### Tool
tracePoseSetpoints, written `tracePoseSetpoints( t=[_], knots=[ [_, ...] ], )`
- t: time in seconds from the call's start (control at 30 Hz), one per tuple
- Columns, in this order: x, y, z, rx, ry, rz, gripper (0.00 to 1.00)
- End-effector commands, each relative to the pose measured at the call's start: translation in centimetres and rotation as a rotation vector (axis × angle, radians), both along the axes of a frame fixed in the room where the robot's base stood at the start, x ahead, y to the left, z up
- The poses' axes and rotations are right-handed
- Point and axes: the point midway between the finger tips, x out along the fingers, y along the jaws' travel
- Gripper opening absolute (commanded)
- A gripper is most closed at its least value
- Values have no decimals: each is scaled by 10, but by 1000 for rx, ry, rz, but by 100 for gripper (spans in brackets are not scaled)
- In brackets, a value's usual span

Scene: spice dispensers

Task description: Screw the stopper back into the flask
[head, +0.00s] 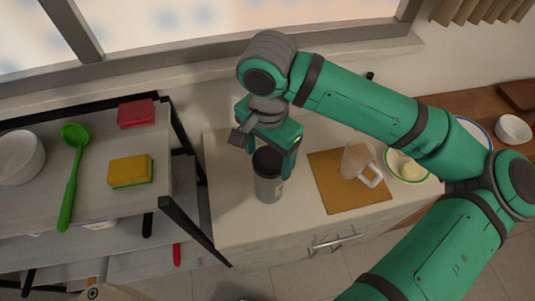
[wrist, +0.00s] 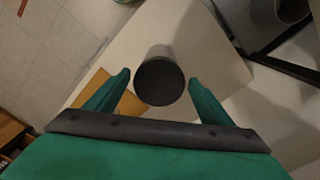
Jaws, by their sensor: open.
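The flask (head: 268,185) is a grey cylinder standing upright on the white counter, with a small pale mark on its side. The stopper (head: 267,159) appears as the dark round top on the flask; I cannot tell how tightly it sits. In the wrist view the stopper (wrist: 159,83) faces the camera as a dark disc, with the grey flask side (wrist: 160,53) beyond it. My gripper (head: 271,156) is open above the flask. In the wrist view my gripper (wrist: 158,79) has one finger on each side of the stopper, with visible gaps.
A brown board (head: 335,199) with a clear mug (head: 355,163) lies right of the flask, and a green-rimmed plate (head: 393,158) is beyond it. A rack (head: 100,196) with a yellow sponge (head: 130,171) and green spoon (head: 70,180) stands left. Counter in front of the flask is clear.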

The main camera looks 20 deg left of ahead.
Motion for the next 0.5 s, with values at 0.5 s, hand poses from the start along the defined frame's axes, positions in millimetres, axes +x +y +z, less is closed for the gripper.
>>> tracePoseSetpoints(
  t=[0.5],
  knots=[
    [-1, -3, 0, 1, 0, 514, 75]
  ],
)
